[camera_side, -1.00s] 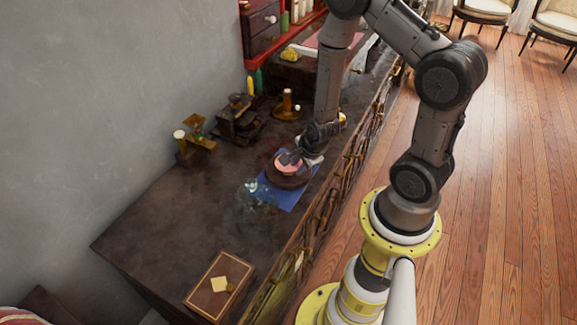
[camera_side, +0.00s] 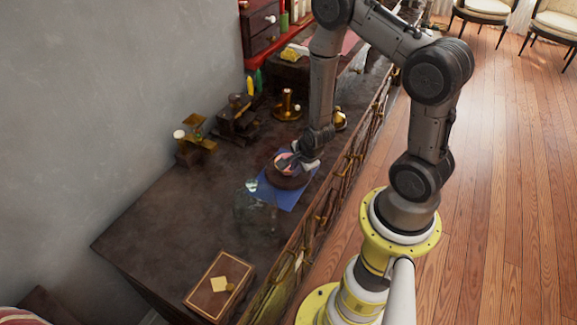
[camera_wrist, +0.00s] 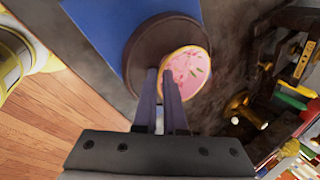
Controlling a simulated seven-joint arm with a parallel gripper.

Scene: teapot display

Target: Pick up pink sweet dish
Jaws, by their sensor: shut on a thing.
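The pink sweet dish (camera_side: 283,162) is a small round pink disc. In the wrist view, the dish (camera_wrist: 190,68) shows a speckled pink face and a pale yellow rim. My gripper (camera_side: 293,159) is shut on its near edge, and the fingers (camera_wrist: 163,74) cover part of that edge. The dish looks tilted, over one side of a round dark brown plate (camera_side: 287,181). I cannot tell whether it still touches the plate. The plate (camera_wrist: 137,48) lies on a blue cloth (camera_side: 284,200).
A clear glass vessel (camera_side: 255,212) stands left of the cloth. Brass scales (camera_side: 195,142), a dark machine (camera_side: 238,122) and a brass stand (camera_side: 288,108) are farther back. A brown box (camera_side: 219,286) lies at the front. The counter's left part is clear.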

